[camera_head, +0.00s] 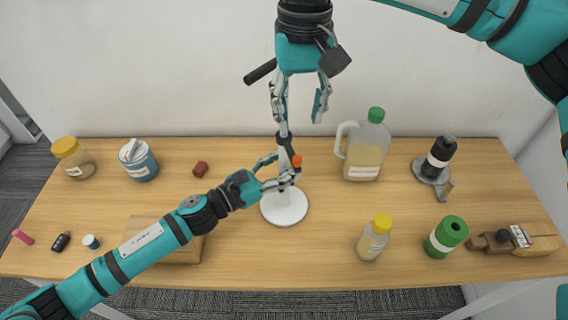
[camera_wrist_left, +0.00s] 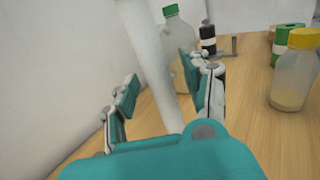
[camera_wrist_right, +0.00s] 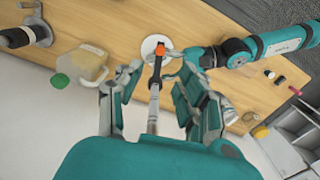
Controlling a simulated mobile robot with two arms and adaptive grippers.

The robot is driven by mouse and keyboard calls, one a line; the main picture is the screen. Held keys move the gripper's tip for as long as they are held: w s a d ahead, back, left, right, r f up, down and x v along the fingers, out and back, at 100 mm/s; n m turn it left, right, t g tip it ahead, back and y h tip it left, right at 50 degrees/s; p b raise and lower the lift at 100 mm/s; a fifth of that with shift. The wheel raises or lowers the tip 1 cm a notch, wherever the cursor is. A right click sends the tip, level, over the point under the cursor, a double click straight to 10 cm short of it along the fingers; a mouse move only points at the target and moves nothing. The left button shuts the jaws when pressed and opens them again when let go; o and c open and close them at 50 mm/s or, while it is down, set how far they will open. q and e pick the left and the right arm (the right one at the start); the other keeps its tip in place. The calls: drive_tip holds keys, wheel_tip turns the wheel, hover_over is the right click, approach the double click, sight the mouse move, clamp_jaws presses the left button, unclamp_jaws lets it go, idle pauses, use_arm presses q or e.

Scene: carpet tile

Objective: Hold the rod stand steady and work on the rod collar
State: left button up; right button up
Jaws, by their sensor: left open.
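The rod stand has a white round base (camera_head: 284,207) on the table and an upright pale rod, which also shows in the left wrist view (camera_wrist_left: 152,60). The rod collar is dark with an orange knob (camera_head: 297,161); the knob also shows in the right wrist view (camera_wrist_right: 165,52). My left gripper (camera_head: 279,172) is open, with its fingers on either side of the rod, low down by the knob; contact is unclear. My right gripper (camera_head: 301,108) is open above the stand and points down, its fingers apart around the line of the rod's top.
A handled jug (camera_head: 364,155) with a green cap stands right of the stand. A yellow-capped bottle (camera_head: 374,238) and a green cylinder (camera_head: 446,236) are at the front right. A wooden block (camera_head: 180,248) lies beneath my left arm. A small red-brown block (camera_head: 201,169) lies left of the stand.

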use_arm(q)
drive_tip(key=shift+w+d, duration=0.1)
drive_tip(key=shift+d, duration=0.05)
clamp_jaws()
idle(0.4)
drive_tip(key=shift+c, duration=1.9)
unclamp_jaws()
drive_tip(key=shift+c, duration=0.3)
clamp_jaws()
